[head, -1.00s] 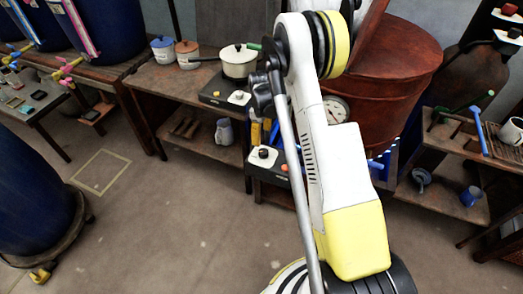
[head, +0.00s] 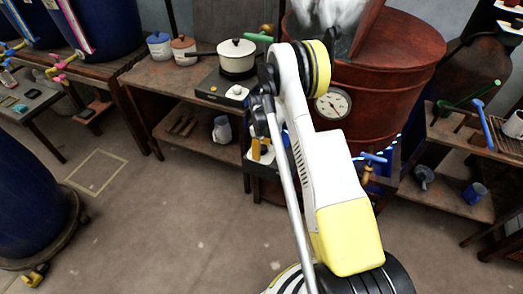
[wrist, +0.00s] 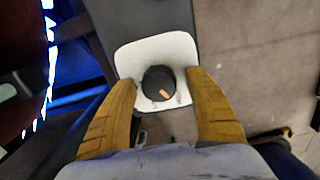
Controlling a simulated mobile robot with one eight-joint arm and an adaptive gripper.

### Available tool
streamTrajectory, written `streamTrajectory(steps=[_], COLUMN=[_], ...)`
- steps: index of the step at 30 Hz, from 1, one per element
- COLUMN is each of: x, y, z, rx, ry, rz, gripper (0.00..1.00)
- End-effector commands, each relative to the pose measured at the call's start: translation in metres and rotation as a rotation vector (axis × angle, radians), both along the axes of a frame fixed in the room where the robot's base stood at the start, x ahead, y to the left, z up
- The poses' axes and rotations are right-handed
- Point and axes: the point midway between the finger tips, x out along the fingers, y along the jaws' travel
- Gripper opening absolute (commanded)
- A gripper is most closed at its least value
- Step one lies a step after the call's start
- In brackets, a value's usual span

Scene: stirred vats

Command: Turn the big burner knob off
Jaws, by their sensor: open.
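The big burner knob (wrist: 158,80) is round and black with an orange mark, on a white plate (wrist: 178,45). My gripper (wrist: 162,77) is open, with its yellow fingertips on either side of the knob and a gap showing on both sides. I cannot tell from this view whether the tips are level with the knob. In the head view a yellow finger (head: 255,150) shows at the white plate (head: 268,156), below the big red vat (head: 385,85). My arm hides part of that spot, and the knob is not clear there.
A smaller hot plate with a white knob (head: 237,90) and a pot (head: 237,57) stands on the bench to the left. A round dial (head: 332,104) and a blue-handled tap (head: 372,158) are on the vat's side. A bench with tools (head: 470,140) stands right. The floor in front is clear.

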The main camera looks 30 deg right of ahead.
Motion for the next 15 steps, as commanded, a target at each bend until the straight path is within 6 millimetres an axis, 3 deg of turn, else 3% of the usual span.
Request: streamTrajectory(steps=[3,8,15], x=[0.0000,-0.0001,-0.0002], y=[0.0000,0.0001,0.0003], z=[0.0005,0.0006,0.0004], rx=[0.000,0.000,0.000], ry=[0.000,0.000,0.000], rz=[0.000,0.000,-0.001], gripper=[0.60,0.11,0.08])
